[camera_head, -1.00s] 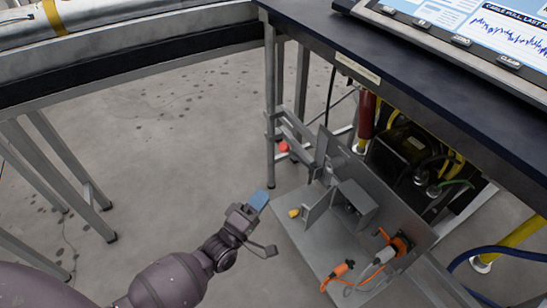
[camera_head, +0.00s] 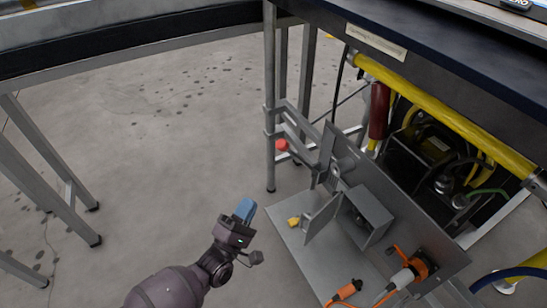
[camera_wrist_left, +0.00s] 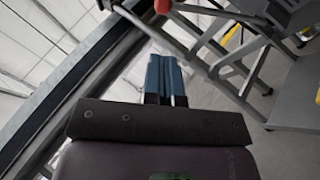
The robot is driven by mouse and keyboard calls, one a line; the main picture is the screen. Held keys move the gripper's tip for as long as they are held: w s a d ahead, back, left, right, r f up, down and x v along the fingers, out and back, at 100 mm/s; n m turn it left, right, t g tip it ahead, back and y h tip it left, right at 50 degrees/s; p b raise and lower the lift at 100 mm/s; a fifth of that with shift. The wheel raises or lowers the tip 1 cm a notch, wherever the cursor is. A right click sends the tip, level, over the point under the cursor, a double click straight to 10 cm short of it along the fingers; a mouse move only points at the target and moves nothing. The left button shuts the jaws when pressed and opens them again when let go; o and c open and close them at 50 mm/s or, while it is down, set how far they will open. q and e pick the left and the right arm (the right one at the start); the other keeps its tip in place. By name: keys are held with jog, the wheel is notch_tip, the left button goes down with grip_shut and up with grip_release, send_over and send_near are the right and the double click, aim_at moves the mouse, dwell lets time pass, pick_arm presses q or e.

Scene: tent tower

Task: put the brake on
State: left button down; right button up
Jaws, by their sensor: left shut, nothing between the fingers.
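A red knob (camera_head: 281,145) shows beside the grey leg of the dark-topped bench, next to a grey metal bracket (camera_head: 300,130). I see no label marking it as the brake. A red rounded end also shows at the top edge of the left wrist view (camera_wrist_left: 162,5). My left gripper (camera_head: 245,209) has blue fingers and is below and left of the red knob in the head view, apart from it. In the left wrist view its fingers (camera_wrist_left: 164,75) are together with nothing between them. My right gripper is not in view.
A grey panel (camera_head: 345,150) with an open-doored box (camera_head: 368,215) stands right of my gripper. An orange connector (camera_head: 345,291) and a yellow piece (camera_head: 293,221) lie on its shelf. A yellow pipe (camera_head: 440,110) runs under the bench (camera_head: 420,45).

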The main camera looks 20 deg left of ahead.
aim_at(279, 149)
pick_arm(q)
jog(key=x, duration=1.4)
